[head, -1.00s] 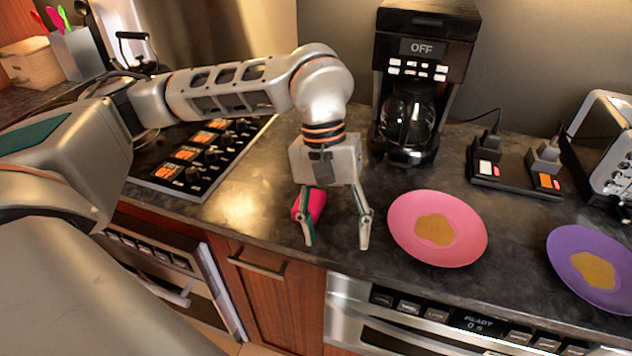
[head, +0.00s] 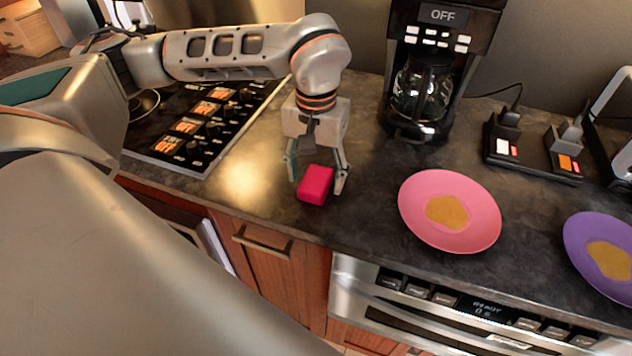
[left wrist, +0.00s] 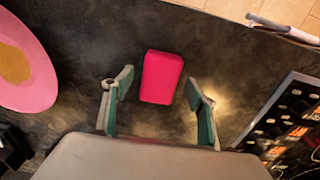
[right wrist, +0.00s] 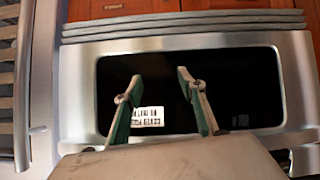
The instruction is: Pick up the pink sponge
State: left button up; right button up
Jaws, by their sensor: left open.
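The pink sponge (head: 315,185) is a small bright block on the dark countertop, near its front edge. It also shows in the left wrist view (left wrist: 161,77), ahead of the fingertips and between their lines. My left gripper (head: 318,182) is open, with one finger to each side of the sponge in the head view. In the left wrist view the left gripper's fingers (left wrist: 159,92) stand apart with a gap to the sponge on each side. My right gripper (right wrist: 160,85) shows only in the right wrist view, its fingers apart and empty before a steel-framed dark oven window.
A pink plate (head: 470,235) with a tan patch lies right of the sponge, and a purple plate (head: 575,250) farther right. A coffee maker (head: 440,50) stands behind. The stove (head: 185,150) is at left. The counter's front edge is close to the sponge.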

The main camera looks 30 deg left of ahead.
aim_at(316, 178)
pick_arm(q)
jog(key=shift+f, duration=0.6)
jog(key=c, duration=0.9)
jog(key=shift+c, duration=0.2)
jog(key=shift+r, duration=0.1)
notch_tip(316, 178, up, 20)
jog(key=p, duration=0.1)
jog(key=shift+c, duration=0.8)
